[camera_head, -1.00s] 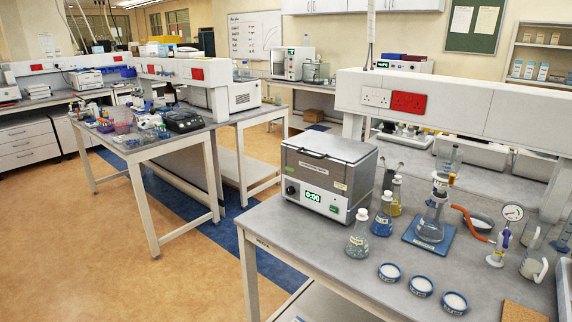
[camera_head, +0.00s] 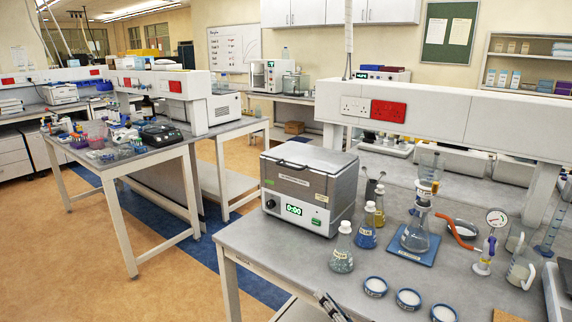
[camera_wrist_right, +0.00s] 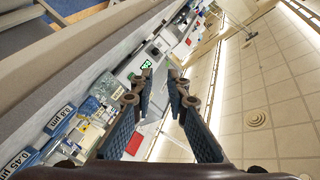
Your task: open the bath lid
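The bath (camera_head: 308,187) is a grey metal box with a green 0:00 display and a dark knob, standing on the near bench. Its flat grey lid (camera_head: 322,160) is shut, with a dark handle (camera_head: 290,163) along the lid's front left edge. My right gripper (camera_head: 324,297) just shows at the bottom edge of the head view, in front of and below the bath, apart from it. In the right wrist view my right gripper (camera_wrist_right: 161,78) has its two fingers spread with nothing between them. My left gripper is not in view.
Right of the bath stand a clear bottle (camera_head: 342,247), a blue bottle (camera_head: 366,228) and a flask on a blue plate (camera_head: 414,240). Several white dishes (camera_head: 408,298) lie near the bench front. The bench (camera_head: 262,244) is clear left of the bath's front.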

